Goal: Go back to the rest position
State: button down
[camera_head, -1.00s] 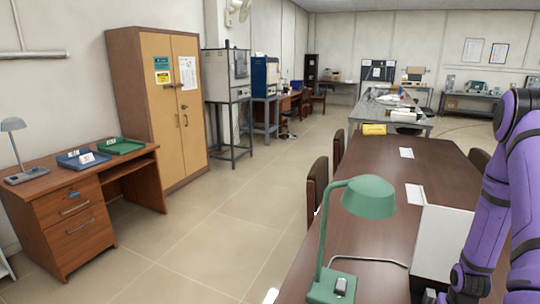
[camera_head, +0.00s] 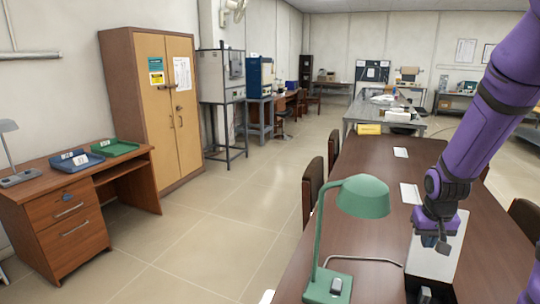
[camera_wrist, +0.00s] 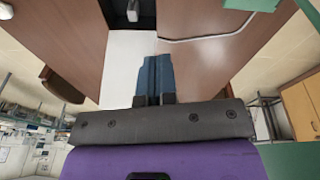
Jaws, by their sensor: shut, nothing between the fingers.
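My gripper (camera_head: 441,246) hangs at the right of the head view, pointing down in front of the white box on the long brown table (camera_head: 380,225). In the wrist view the two fingers (camera_wrist: 153,62) are pressed together with nothing between them. My purple arm comes down from the upper right. I cannot tell how far the fingertips are above the box.
The white box (camera_head: 455,262) stands on the table near my gripper. A green desk lamp (camera_head: 362,197) with a cable is to its left. Chairs line the table. A wooden cabinet (camera_head: 150,110) and desk with trays stand left. The floor between is clear.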

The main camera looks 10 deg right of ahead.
jog(key=s+a+r+n+t, duration=0.1)
jog(key=s+a+r, duration=0.2)
jog(key=a+r, duration=0.35)
jog(key=s+a+r+n+t, duration=0.1)
jog(key=s+a+r, duration=0.25)
jog(key=r, duration=0.55)
jog(key=s+a+r+n+t+y, duration=0.1)
jog(key=s+a+r+n, duration=0.1)
jog(key=s+a+r, duration=0.6)
jog(key=s, duration=0.3)
jog(key=shift+s+a+t, duration=0.15)
jog(key=shift+s+t, duration=0.15)
jog(key=shift+s, duration=0.05)
jog(key=shift+r, duration=0.1)
